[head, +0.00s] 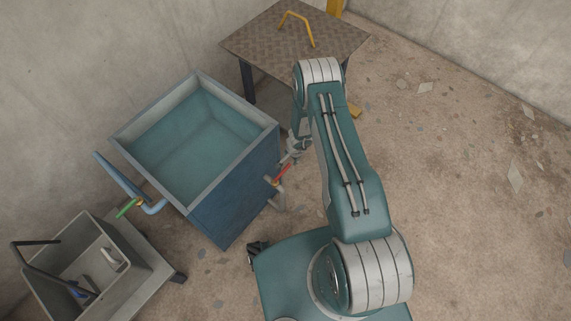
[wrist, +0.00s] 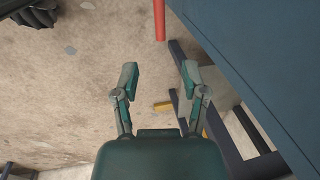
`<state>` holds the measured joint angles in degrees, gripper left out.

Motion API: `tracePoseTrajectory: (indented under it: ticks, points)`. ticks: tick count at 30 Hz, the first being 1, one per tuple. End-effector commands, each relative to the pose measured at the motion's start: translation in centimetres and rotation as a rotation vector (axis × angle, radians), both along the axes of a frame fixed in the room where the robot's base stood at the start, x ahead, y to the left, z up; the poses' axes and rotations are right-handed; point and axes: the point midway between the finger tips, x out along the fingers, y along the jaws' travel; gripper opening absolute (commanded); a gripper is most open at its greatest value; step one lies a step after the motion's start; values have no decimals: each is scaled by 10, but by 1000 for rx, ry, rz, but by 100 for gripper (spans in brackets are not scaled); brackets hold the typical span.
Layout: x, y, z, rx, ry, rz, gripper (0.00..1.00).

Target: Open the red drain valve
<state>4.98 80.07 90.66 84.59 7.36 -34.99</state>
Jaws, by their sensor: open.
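The red drain valve handle (head: 282,173) sticks out from the side of the blue water-filled tank (head: 235,199), above a short grey outlet pipe (head: 279,201). In the wrist view the red handle (wrist: 160,20) shows as a bar at the top edge, ahead of the fingertips; its pivot is out of that frame. My gripper (wrist: 160,75) is open and empty, its two fingers apart on either side of the bar's line. In the head view my gripper (head: 288,158) is close to the handle, partly hidden by my arm. I cannot tell there whether it touches.
The tank's blue wall (wrist: 255,60) is close on the right in the wrist view. A table (head: 260,38) with a yellow handle stands behind; a grey bin (head: 130,265) is front left. Right floor is open.

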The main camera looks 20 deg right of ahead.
Motion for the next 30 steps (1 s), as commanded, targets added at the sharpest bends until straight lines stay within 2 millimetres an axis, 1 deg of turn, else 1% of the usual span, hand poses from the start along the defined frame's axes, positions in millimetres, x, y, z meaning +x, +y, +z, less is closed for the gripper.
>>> tracePoseTrajectory:
  ticks: [5,12,18,24,30]
  points:
    - [2,2,-18,-1,2,1,56]
    - [7,7,-55,0,1,1,56]
    - [12,10,-82,0,1,2,56]
    - [16,12,-99,0,0,1,56]
    - [17,13,-105,0,0,1,56]
